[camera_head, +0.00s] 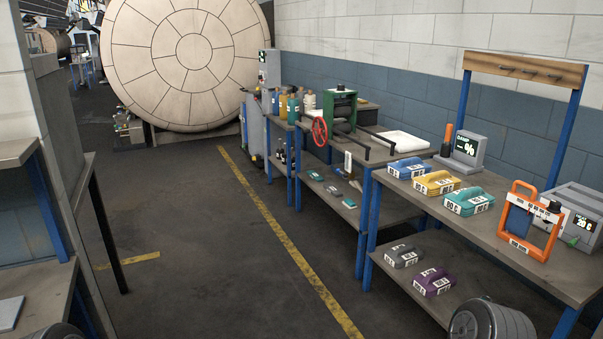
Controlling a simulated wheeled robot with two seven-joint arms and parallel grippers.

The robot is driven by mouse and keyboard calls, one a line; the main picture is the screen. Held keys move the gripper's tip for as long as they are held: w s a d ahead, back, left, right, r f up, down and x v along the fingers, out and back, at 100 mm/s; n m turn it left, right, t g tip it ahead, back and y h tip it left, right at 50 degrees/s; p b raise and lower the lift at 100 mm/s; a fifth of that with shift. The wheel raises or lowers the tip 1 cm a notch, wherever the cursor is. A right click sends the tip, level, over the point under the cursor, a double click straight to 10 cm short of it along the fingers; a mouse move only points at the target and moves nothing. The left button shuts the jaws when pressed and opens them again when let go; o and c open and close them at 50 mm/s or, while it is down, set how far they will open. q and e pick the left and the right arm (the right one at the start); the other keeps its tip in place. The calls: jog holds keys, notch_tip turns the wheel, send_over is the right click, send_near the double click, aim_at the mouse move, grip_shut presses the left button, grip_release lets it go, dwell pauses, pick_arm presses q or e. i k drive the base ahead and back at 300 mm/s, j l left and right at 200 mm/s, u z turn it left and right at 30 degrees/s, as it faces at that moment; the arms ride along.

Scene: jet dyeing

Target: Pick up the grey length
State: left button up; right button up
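A grey labelled bundle (402,256), which looks like the grey length, lies on the lower shelf of the near right workbench. A purple bundle (434,282) with a similar label lies just in front of it, to its right. Nothing is holding the grey bundle. Rounded grey parts of my own arms show at the bottom left and bottom right edges. Neither of my grippers shows in this view.
Blue, yellow and teal bundles (469,202) stand on the bench top (489,236) above, with an orange frame (529,222) to the right. A blue leg (369,225) stands left of the shelf (412,284). The floor (240,270) to the left is clear.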

aim_at(399, 258)
jog(key=i+j+z, duration=0.1)
jog(key=i+z, duration=0.2)
jog(key=i, duration=0.2)
jog(key=i+j+z, duration=0.2)
jog(key=i+z, duration=0.15)
jog(key=i, duration=0.15)
jog(key=i+j+z, duration=0.3)
jog(key=i, duration=0.2)
jog(key=i+j+z, duration=0.45)
jog(key=z, duration=0.2)
jog(key=i+j+z, duration=0.15)
jog(key=j+z, duration=0.15)
jog(key=i+j+z, duration=0.1)
jog(key=j+z, duration=0.55)
jog(key=i+j+z, duration=0.1)
jog(key=j+z, duration=0.25)
jog(key=j, duration=0.15)
jog(key=j+z, duration=0.1)
jog(key=j, duration=0.25)
jog(key=i+j, duration=0.2)
jog(key=i, duration=0.25)
